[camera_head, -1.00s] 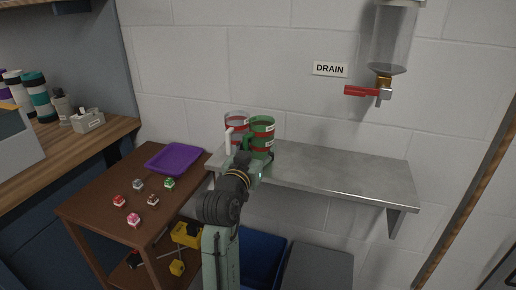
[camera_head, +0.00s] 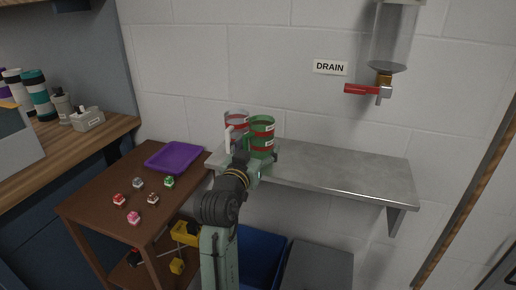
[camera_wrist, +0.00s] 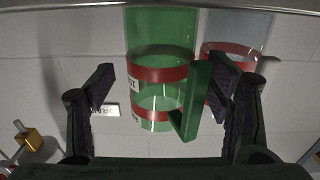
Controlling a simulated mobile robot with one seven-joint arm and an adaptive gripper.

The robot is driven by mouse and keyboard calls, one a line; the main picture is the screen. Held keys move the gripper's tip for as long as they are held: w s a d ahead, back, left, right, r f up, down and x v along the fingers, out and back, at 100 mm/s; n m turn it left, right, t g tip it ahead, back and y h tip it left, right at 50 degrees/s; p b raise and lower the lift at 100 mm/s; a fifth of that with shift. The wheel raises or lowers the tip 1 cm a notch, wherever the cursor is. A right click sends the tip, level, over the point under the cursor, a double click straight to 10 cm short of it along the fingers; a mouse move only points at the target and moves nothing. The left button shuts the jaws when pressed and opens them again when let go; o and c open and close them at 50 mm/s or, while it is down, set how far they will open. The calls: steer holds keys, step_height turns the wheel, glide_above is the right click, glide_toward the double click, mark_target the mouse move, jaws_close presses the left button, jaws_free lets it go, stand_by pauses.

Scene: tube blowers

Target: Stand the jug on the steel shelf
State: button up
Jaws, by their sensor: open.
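A green see-through jug (camera_head: 262,134) with red bands stands upright at the left end of the steel shelf (camera_head: 345,174). My gripper (camera_head: 258,153) is in front of it, open. In the wrist view the green jug (camera_wrist: 160,75) is ahead of and between my spread fingers (camera_wrist: 162,90). Its green handle (camera_wrist: 194,100) points toward me, close to the right finger; I see no grip on it. A clear jug (camera_head: 236,121) with red bands and a white handle stands beside it on the left, and shows partly behind the right finger in the wrist view (camera_wrist: 238,30).
The shelf's middle and right are bare. A DRAIN sign (camera_head: 330,67) and a clear dispenser with a red-handled tap (camera_head: 368,90) are on the wall above. A brown table (camera_head: 95,200) with a purple tray (camera_head: 174,157) and small blocks stands left. A blue bin (camera_head: 262,258) is below.

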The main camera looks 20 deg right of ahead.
steer(key=b+v, duration=0.2)
steer(key=v, duration=0.9)
steer(key=shift+a, duration=0.15)
